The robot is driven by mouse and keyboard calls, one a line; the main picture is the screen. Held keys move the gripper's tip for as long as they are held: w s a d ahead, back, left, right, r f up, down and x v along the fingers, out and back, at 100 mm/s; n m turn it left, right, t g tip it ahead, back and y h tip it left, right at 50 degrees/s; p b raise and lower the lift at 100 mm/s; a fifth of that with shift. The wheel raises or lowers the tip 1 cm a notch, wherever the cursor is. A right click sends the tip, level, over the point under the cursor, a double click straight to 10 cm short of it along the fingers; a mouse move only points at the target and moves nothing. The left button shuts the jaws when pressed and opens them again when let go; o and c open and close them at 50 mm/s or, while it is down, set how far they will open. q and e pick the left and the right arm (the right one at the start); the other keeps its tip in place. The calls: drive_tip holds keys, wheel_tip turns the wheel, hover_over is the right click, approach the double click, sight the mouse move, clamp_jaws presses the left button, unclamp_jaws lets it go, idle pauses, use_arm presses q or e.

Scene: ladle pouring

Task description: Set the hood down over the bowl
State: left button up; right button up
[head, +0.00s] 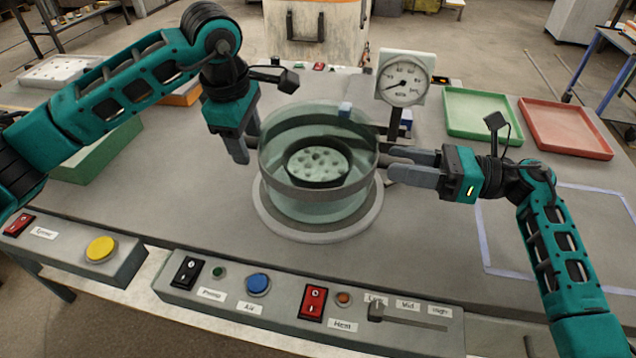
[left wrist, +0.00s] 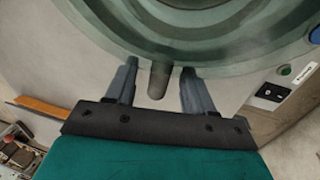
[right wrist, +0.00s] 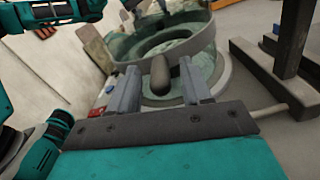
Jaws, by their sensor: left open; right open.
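The clear, greenish cylindrical hood (head: 318,206) with a grey band stands around the dark-rimmed bowl (head: 318,165), whose pale perforated inside shows through. The hood looks upright and appears to rest on the round grey base (head: 270,222). My left gripper (head: 246,148) is open at the hood's left side; in the left wrist view a grey peg handle (left wrist: 158,80) lies between its fingers, apart from both. My right gripper (head: 388,166) is open at the right side; in the right wrist view the other peg handle (right wrist: 160,76) is between its spread fingers.
A pressure gauge (head: 404,80) stands on a post close behind my right gripper. A green tray (head: 482,132) and a red tray (head: 567,152) lie at the back right. A control panel (head: 300,335) with switches runs along the front. A taped outline (head: 486,245) marks clear bench at right.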

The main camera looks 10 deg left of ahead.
drive_tip(key=shift+d, duration=0.1)
use_arm(q)
wheel_tip(320, 180, up, 11)
drive_tip(key=s, duration=0.2)
use_arm(e)
drive_tip(key=d, duration=1.2)
use_arm(q)
drive_tip(key=shift+s, duration=0.1)
use_arm(e)
drive_tip(key=shift+a, duration=0.1)
